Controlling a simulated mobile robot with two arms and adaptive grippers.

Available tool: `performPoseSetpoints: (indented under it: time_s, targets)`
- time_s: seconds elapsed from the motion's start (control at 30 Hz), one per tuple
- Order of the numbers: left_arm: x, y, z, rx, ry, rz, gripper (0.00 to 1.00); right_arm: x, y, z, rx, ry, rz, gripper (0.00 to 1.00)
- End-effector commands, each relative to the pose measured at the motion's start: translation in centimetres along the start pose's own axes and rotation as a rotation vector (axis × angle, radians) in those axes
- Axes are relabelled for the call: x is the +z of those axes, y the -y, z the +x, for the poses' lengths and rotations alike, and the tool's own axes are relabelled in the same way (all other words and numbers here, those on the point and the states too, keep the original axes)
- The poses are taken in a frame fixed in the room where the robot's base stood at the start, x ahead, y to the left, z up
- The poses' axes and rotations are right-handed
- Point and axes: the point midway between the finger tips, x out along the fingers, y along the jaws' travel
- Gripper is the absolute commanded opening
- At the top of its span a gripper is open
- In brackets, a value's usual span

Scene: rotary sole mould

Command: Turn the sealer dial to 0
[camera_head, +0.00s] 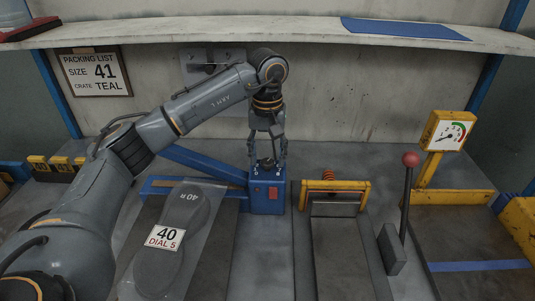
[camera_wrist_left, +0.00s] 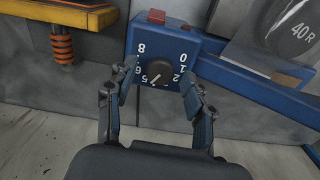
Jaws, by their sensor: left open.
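The sealer is a blue box (camera_head: 266,200) with a red button and a blue arm reaching left. Its dial (camera_wrist_left: 159,71) is a dark round knob with white numbers around it, 8 at upper left and 0 at upper right. A pale mark on the knob points down-left, near the 5; its exact number is hard to read. My left gripper (camera_head: 268,158) points down over the box. In the left wrist view its open fingers (camera_wrist_left: 158,84) stand on either side of the knob; whether they touch it is unclear. My right gripper is out of view.
A clear bag (camera_head: 195,225) with a sole marked 40 R and a label "40 DIAL 5" lies left of the sealer. A yellow-framed chute (camera_head: 336,187), a red-knobbed lever (camera_head: 409,160) and a yellow gauge (camera_head: 448,132) stand right. A shelf (camera_head: 250,30) crosses above.

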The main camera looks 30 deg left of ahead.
Motion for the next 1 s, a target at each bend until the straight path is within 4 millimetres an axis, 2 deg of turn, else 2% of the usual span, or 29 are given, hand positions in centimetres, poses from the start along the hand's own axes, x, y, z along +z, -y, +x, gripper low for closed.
performPoseSetpoints:
  time_s: [0.17,0.43,0.73,1.0]
  targets:
    - [-0.01,0.01,0.00,0.000,0.000,0.000,0.53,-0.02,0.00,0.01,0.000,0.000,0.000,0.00]
    - [-0.01,0.01,-0.02,0.000,0.000,0.000,0.00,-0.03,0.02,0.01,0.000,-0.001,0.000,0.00]
    - [-0.02,0.01,-0.04,0.000,0.000,-0.026,0.00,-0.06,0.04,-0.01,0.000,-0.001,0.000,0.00]
    - [-0.05,0.01,-0.08,0.000,-0.001,-0.169,0.00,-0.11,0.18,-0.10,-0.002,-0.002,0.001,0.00]
